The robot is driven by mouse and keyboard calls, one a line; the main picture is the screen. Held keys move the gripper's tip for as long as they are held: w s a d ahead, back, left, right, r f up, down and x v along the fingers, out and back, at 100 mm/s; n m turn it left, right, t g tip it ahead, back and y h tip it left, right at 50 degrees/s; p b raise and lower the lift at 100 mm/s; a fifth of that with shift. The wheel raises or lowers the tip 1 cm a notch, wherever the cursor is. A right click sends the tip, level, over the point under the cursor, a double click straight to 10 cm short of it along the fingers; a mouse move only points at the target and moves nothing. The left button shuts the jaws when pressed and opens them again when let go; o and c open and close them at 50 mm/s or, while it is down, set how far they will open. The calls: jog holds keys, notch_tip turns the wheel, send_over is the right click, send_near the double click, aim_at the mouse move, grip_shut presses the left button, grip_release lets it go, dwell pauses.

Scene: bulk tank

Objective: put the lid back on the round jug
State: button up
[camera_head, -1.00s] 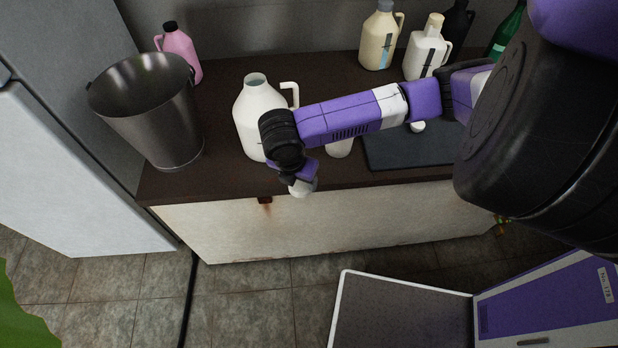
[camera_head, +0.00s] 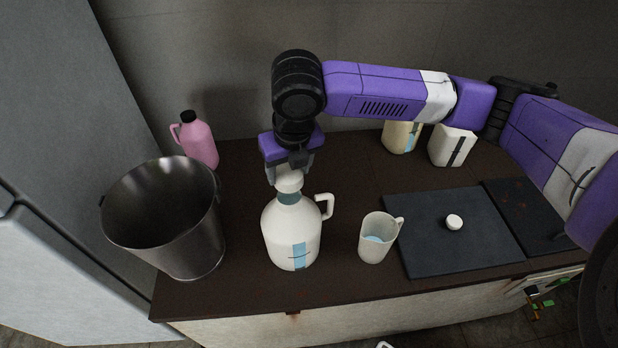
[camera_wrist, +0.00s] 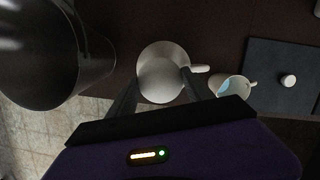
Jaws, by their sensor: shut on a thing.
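The round jug (camera_head: 292,238) is white with a side handle, a blue label stripe and a grey-green neck. It stands upright on the dark counter. My gripper (camera_head: 288,172) points down directly above it, shut on a white lid (camera_head: 288,183). The lid is over the neck, in line with it and at its top; I cannot tell whether it is seated. In the wrist view the pale lid (camera_wrist: 162,80) fills the space between the fingers and hides most of the jug. The jug's handle (camera_wrist: 200,69) shows to the right.
A metal bucket (camera_head: 165,220) stands close left, a pink bottle (camera_head: 197,142) behind it. A measuring cup (camera_head: 376,240) is right of the jug. A dark board (camera_head: 440,250) holds a small white cap (camera_head: 454,222). Cream (camera_head: 400,136) and white (camera_head: 450,146) containers stand at the back.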

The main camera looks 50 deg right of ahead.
aim_at(290, 196)
jog(key=shift+w+r, duration=0.15)
jog(key=shift+w, duration=0.05)
jog(key=shift+d+f, duration=0.1)
jog(key=shift+f, duration=3)
jog(key=shift+f, duration=0.15)
jog(key=o, duration=1.8)
jog(key=shift+o, duration=0.2)
jog(key=shift+r, duration=3.5)
jog(key=shift+c, duration=0.2)
